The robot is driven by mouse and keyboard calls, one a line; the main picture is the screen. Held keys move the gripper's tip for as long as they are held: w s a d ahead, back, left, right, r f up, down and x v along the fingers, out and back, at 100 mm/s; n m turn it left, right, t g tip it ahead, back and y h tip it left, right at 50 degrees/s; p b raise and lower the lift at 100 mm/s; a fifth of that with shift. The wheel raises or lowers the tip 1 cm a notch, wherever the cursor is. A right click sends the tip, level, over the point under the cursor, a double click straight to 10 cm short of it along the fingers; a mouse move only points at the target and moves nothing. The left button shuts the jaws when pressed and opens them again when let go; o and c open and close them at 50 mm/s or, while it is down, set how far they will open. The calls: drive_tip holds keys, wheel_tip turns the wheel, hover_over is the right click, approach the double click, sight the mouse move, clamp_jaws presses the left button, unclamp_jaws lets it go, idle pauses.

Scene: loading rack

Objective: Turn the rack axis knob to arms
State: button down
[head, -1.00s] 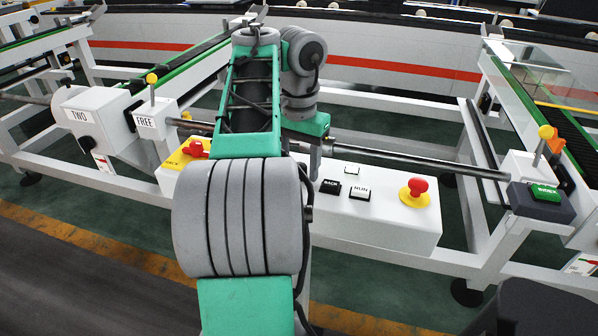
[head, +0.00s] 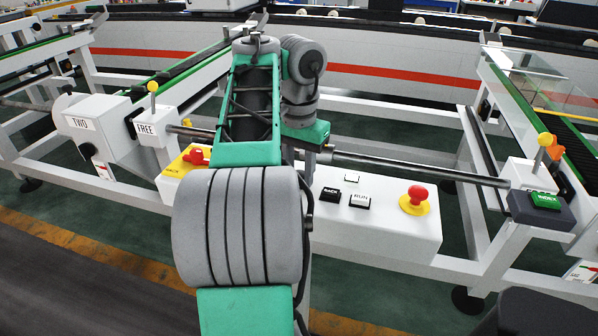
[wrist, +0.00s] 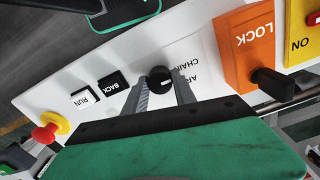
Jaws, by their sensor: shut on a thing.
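The rack axis knob (wrist: 159,80) is a round black knob on the white panel in the wrist view. The printed words "CHAIN" and a partly covered "AR..." stand to its right. My gripper (wrist: 162,87) has one grey finger on each side of the knob and is shut on it. The knob's pointer direction is too small to tell. In the head view my arm hides the knob and most of the gripper.
An orange LOCK plate (wrist: 250,45) with a black handle is close to the right of my gripper in the wrist view. BACK (wrist: 112,84) and RUN (wrist: 83,97) buttons and a red stop button (wrist: 45,133) lie left. A horizontal bar (head: 420,167) runs behind the panel.

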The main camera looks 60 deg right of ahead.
drive_tip(key=shift+m, duration=0.3)
drive_tip(key=m, duration=0.3)
drive_tip(key=shift+m, duration=2.2)
drive_tip(key=c, duration=1)
unclamp_jaws()
